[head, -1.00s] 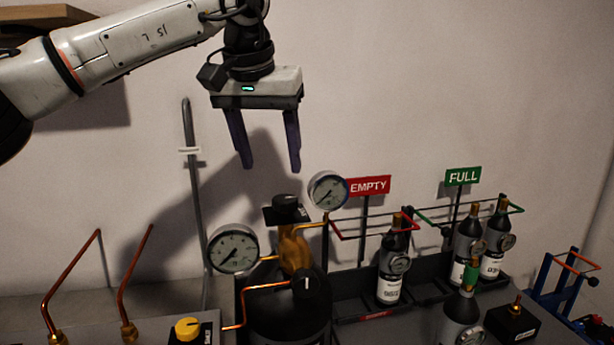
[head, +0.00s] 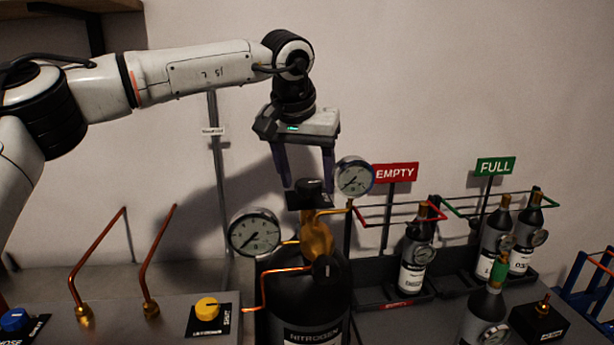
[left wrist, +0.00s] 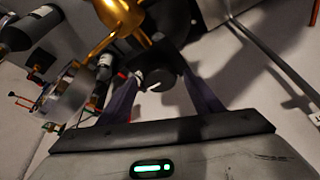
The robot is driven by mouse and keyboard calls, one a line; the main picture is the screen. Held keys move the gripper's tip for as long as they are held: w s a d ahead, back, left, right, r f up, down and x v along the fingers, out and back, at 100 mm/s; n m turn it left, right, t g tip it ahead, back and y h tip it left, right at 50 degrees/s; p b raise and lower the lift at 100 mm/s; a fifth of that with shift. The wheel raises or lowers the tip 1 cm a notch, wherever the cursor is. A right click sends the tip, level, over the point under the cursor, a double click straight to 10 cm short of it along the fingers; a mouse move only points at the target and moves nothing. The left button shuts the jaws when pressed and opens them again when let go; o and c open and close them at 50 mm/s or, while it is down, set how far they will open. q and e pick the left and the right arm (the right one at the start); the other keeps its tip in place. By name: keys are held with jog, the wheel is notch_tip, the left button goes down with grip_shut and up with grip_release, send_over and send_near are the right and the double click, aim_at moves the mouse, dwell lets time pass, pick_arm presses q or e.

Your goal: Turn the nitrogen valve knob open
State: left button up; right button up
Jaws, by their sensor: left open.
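The nitrogen cylinder (head: 308,298) is black and labelled NITROGEN, with a brass valve body (head: 317,236) on top. A black knob (head: 313,186) with a dark label plate sits at the top of this valve. My left gripper (head: 308,181) points down, open, with its fingers at about the knob's height. In the left wrist view the knob (left wrist: 156,86), with a white mark, appears between the two spread fingers (left wrist: 160,80). I cannot tell whether the fingers touch it. My right gripper is not in view.
Pressure gauges flank the valve, one left (head: 254,232) and one close right (head: 354,177). Copper tubes (head: 160,250) and a yellow knob (head: 207,308) are at left. Small bottles (head: 418,257) stand in a rack by EMPTY (head: 395,173) and FULL (head: 495,166) signs. A grey wall stands behind.

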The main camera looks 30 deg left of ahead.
pick_arm(q)
jog(key=c, duration=1.1)
jog(key=shift+o, duration=0.2)
